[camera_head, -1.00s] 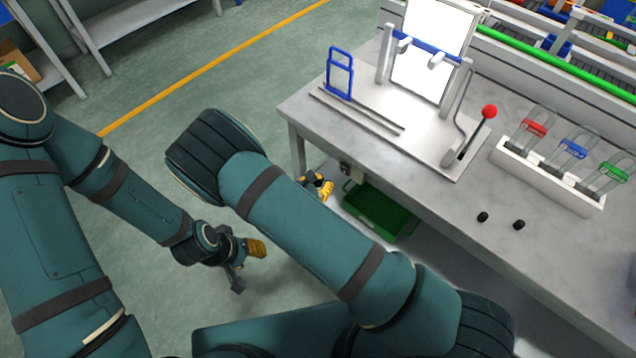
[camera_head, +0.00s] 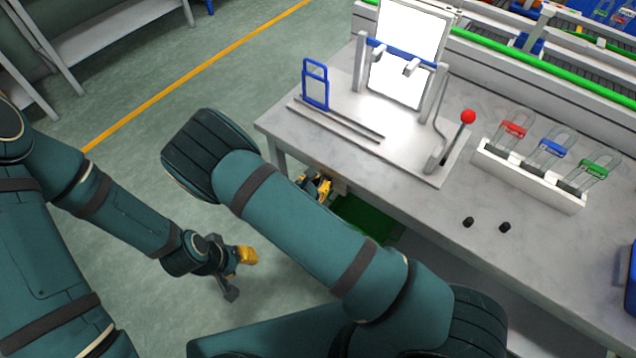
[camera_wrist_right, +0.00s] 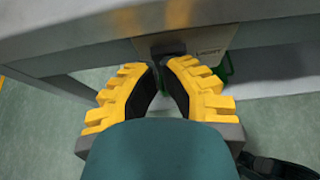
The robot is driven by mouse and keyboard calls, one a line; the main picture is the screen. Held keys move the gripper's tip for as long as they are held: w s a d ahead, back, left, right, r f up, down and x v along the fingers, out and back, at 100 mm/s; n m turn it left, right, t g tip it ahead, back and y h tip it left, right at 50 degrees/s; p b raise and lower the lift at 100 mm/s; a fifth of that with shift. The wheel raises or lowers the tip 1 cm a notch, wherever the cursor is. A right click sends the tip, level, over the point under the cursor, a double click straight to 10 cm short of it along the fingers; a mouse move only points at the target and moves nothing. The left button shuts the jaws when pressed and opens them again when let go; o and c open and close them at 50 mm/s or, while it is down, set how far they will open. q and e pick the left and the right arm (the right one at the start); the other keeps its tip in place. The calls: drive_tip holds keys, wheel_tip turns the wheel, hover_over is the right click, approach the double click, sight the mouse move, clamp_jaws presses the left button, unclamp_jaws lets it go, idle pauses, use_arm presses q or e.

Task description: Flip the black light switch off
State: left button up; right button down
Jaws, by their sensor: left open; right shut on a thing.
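The black light switch (camera_wrist_right: 168,46) sits on a pale plate (camera_wrist_right: 207,44) marked "LIGHT" under the front edge of the workbench. Whether it is up or down cannot be told. My right gripper (camera_wrist_right: 165,68) has its yellow fingertips at the switch, one on each side, and is shut on it. In the head view my right gripper (camera_head: 317,188) is at the bench's front, partly behind my own arm, and hides the switch. My left gripper (camera_head: 238,270) is open and empty, low over the floor, away from the bench.
The workbench (camera_head: 420,205) carries a sealing stand with a red-knobbed lever (camera_head: 467,117), a white rack (camera_head: 530,178) of coloured clamps and two small black caps (camera_head: 486,224). A green bin (camera_head: 368,216) is below the bench edge. Open floor lies left.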

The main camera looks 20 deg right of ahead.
use_arm(q)
drive_tip(key=shift+r, duration=0.25)
use_arm(e)
drive_tip(key=shift+d+r, duration=0.1)
drive_tip(key=shift+d, duration=0.05)
use_arm(q)
drive_tip(key=shift+r, duration=0.1)
use_arm(e)
drive_tip(key=shift+w+r, duration=0.1)
drive_tip(key=shift+r, duration=0.05)
drive_tip(key=shift+r+p, duration=0.45)
drive_tip(key=shift+r, duration=0.2)
use_arm(q)
drive_tip(key=shift+r, duration=0.45)
